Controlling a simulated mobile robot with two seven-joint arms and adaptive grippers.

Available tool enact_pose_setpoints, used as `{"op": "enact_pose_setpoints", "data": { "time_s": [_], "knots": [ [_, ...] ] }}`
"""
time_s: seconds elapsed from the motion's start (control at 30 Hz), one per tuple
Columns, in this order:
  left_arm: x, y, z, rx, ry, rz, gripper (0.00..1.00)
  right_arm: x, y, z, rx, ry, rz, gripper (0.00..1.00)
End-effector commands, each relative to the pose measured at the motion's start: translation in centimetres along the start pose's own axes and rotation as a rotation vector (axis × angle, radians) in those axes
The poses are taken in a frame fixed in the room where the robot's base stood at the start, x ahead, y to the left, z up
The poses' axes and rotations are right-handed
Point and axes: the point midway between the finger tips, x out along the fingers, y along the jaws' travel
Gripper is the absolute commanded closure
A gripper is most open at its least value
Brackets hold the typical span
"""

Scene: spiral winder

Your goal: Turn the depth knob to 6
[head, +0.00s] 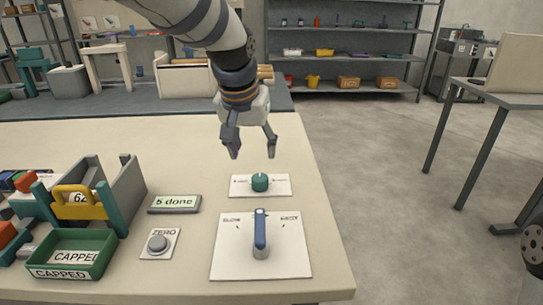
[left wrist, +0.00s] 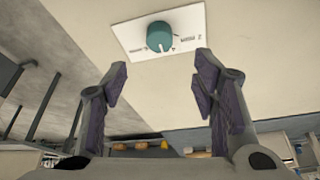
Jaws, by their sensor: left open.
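A teal round knob (head: 260,183) with a pale pointer mark sits on a small white plate (head: 281,188) near the table's right side. The plate's labels are too small to read. In the left wrist view, the knob (left wrist: 160,37) is at the top, ahead of the fingers, with its light mark toward the lower edge of the plate (left wrist: 190,20). My left gripper (head: 252,153) is open and empty, pointing down, above and slightly behind the knob without touching it.
A blue lever (head: 260,232) stands on a larger white plate (head: 290,262) in front of the knob. A display (head: 175,204) reads "5 done", beside a grey ZERO button (head: 157,243). A green tray (head: 106,258) and a divided holder (head: 127,195) are at left.

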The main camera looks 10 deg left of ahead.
Motion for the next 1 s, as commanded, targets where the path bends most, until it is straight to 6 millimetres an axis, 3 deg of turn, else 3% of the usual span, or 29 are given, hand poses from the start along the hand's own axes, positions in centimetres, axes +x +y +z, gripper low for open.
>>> {"op": "enact_pose_setpoints", "data": {
  "time_s": [0.07, 0.17, 0.4, 0.6, 0.97, 1.0],
  "knots": [
    [-0.1, 0.1, -0.1, 0.000, 0.000, 0.000, 0.46, 0.1, 0.0, 0.2, 0.000, -0.005, 0.000, 1.00],
    [1.1, 0.1, -0.1, 0.000, -0.003, -0.001, 0.46, 0.3, 0.0, 0.5, 0.000, -0.017, 0.001, 1.00],
    [7.6, 0.0, 0.1, 0.000, -0.009, -0.001, 0.46, 1.6, 0.1, 1.4, 0.000, -0.058, 0.002, 1.00],
    [11.1, 0.1, -0.1, 0.000, -0.003, 0.000, 0.46, 2.3, 0.1, 1.8, 0.000, -0.077, 0.003, 1.00],
    [11.7, 0.0, -0.2, 0.000, 0.004, 0.000, 0.46, 2.3, 0.1, 1.8, 0.000, -0.078, 0.003, 1.00],
    [11.7, 0.0, -0.2, 0.000, 0.004, 0.000, 0.53, 2.3, 0.1, 1.8, 0.000, -0.078, 0.003, 1.00]
  ]
}}
